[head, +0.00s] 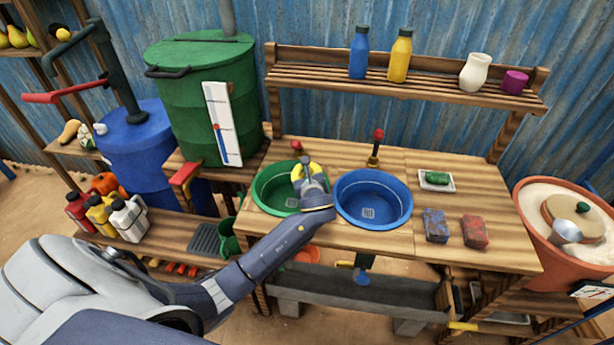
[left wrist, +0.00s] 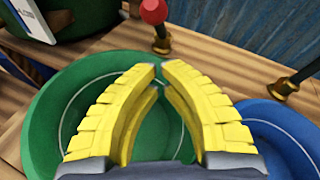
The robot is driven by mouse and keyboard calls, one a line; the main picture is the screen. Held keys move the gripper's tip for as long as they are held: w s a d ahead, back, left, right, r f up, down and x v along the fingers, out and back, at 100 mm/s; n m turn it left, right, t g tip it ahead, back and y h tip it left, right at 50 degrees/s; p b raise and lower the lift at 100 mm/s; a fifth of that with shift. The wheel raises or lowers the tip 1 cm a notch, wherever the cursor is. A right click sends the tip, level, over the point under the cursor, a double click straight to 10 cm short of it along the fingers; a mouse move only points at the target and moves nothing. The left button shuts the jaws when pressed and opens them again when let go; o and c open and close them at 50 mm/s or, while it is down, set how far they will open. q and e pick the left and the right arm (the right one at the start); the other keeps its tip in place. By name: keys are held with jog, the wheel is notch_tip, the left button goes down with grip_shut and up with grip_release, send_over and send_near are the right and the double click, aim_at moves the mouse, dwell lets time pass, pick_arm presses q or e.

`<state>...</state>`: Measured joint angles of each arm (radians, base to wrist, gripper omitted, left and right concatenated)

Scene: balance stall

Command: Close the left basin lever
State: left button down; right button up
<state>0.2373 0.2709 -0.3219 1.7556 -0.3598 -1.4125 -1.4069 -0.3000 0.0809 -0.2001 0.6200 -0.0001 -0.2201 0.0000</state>
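The left basin is a green bowl (head: 262,191) set in the wooden counter, and it fills the middle of the left wrist view (left wrist: 45,125). Its lever has a red knob (head: 296,146) behind the basin; the stem is hidden in the head view. In the left wrist view the red knob (left wrist: 154,11) stands on a short stem with a brass base, beyond my fingertips and apart from them. My left gripper (head: 304,165) is over the back of the green basin. Its yellow fingers (left wrist: 160,72) come together at the tips with nothing between them. My right gripper is not in view.
A blue basin (head: 350,205) sits to the right, with its own red-knobbed lever (head: 377,135) behind it. A green barrel (head: 190,110) with a white gauge stands at the back left. A shelf (head: 430,88) with bottles spans the back. Sponges (head: 436,225) lie on the right counter.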

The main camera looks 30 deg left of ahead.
aim_at(298, 147)
pick_arm(q)
jog(key=shift+w+a+r, duration=0.2)
jog(key=shift+w+a, duration=0.45)
jog(key=shift+w+a+r, duration=0.25)
jog(key=shift+w+a, duration=0.35)
jog(key=shift+w+a+r, duration=0.2)
jog(key=shift+w+a, duration=0.45)
